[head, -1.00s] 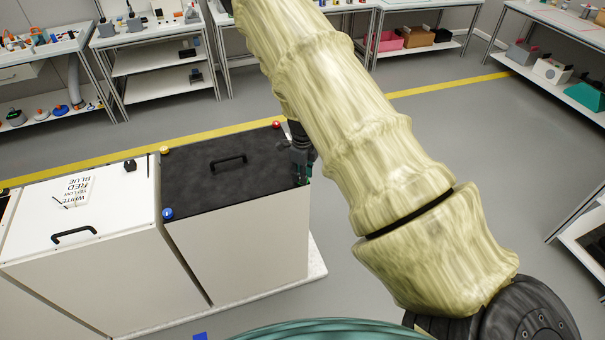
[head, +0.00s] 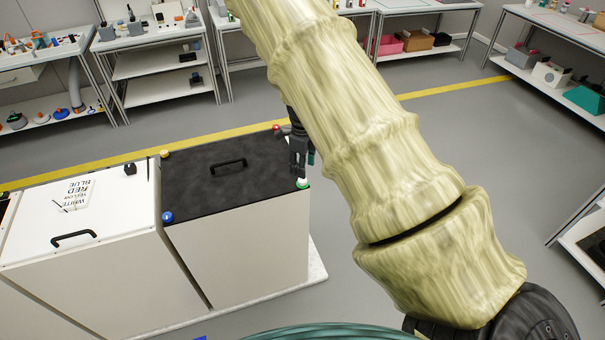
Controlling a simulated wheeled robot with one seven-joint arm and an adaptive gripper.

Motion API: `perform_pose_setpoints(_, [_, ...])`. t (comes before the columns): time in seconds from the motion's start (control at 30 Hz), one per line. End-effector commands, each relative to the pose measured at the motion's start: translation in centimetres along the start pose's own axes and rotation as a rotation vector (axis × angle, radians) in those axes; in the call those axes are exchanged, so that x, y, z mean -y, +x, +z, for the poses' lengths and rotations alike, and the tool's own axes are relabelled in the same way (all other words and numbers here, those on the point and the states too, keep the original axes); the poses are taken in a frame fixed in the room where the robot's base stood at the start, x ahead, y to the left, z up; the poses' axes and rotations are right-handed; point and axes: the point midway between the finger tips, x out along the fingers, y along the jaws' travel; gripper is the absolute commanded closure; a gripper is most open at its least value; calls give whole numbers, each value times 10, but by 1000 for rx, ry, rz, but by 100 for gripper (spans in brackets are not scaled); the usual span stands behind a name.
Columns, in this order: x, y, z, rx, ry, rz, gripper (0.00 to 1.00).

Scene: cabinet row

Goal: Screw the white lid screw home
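The white lid screw (head: 302,183) sits at the near right corner of the black cabinet lid (head: 205,183), with a green ring at its base. My gripper (head: 299,174) is dark and points down just above the screw. I cannot tell whether its fingertips touch the screw, or whether they are open or shut at this size. Yellow (head: 165,154), blue (head: 167,216) and red (head: 277,128) screws sit at the lid's other corners. My gripper's upper part is partly hidden behind my arm.
A black handle (head: 228,164) stands up from the black lid. A white-topped cabinet (head: 115,205) with a handle and a printed card (head: 75,193) adjoins on the left. Shelved tables (head: 150,60) line the back. Grey floor (head: 450,150) is clear to the right.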

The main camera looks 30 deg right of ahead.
Motion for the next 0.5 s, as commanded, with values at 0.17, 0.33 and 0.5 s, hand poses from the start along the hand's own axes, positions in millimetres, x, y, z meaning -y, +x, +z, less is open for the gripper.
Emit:
perform_pose_setpoints(0.17, [0,-32,0,1,1,-1,51])
perform_pose_setpoints(0.33, [0,-51,0,0,-1,0,51])
perform_pose_setpoints(0.5, [0,-59,0,0,1,2,51])
